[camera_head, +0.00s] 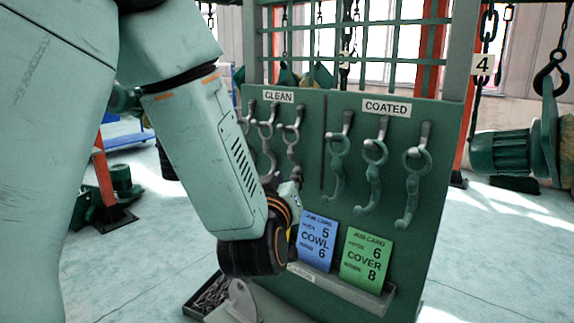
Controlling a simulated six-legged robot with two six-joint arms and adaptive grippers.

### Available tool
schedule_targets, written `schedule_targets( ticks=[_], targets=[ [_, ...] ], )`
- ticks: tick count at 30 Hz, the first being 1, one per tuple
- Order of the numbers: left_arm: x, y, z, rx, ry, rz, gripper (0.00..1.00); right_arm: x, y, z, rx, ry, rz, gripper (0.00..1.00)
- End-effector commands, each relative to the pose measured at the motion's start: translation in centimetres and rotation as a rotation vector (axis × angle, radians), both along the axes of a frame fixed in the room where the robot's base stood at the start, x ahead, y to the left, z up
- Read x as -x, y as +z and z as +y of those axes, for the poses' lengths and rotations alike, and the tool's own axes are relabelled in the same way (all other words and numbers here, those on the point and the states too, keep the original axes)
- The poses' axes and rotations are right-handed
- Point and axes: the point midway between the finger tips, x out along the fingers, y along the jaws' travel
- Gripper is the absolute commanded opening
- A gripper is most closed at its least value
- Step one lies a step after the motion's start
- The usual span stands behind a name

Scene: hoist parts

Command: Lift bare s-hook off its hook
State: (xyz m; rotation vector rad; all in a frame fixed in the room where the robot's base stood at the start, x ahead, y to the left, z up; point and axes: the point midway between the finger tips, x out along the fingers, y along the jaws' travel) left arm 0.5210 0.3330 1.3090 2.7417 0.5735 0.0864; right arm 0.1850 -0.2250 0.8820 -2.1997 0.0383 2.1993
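A green board (326,118) carries grey s-hooks under a CLEAN label and greenish ones under a COATED label. On the CLEAN side, one bare s-hook (292,137) hangs on the right peg, another bare s-hook (266,130) on the middle peg, and a third (245,118) at the left, partly behind my arm. My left gripper (290,196) is in front of the board's lower left, below the bare s-hooks. It is mostly hidden by my own wrist, so its fingers and any contact cannot be made out. My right gripper is not in view.
Three coated s-hooks (412,187) hang on the right half. A blue job card (316,242) and a green job card (366,257) stand in a ledge (340,288) below. A tray of dark parts (208,298) is at lower left. Chains and a hook (548,75) hang at right.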

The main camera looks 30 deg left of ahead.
Motion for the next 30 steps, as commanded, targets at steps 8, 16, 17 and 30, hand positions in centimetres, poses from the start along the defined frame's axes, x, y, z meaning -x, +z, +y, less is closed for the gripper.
schedule_targets(
  ticks=[8, 16, 17, 30],
  targets=[
    [-2.5, 0.5, 1.2, 0.004, 0.004, -0.011, 0.26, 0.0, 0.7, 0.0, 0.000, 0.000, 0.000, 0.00],
    [-6.0, 0.4, 2.4, 0.002, 0.000, -0.009, 0.26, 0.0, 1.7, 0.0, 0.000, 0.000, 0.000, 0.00],
    [-6.3, 0.4, 2.5, 0.002, 0.000, -0.009, 0.26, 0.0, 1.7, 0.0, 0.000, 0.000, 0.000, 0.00],
    [-7.3, 0.3, 2.9, -0.001, -0.002, -0.009, 0.26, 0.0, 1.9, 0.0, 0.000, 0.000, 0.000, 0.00]
  ],
)
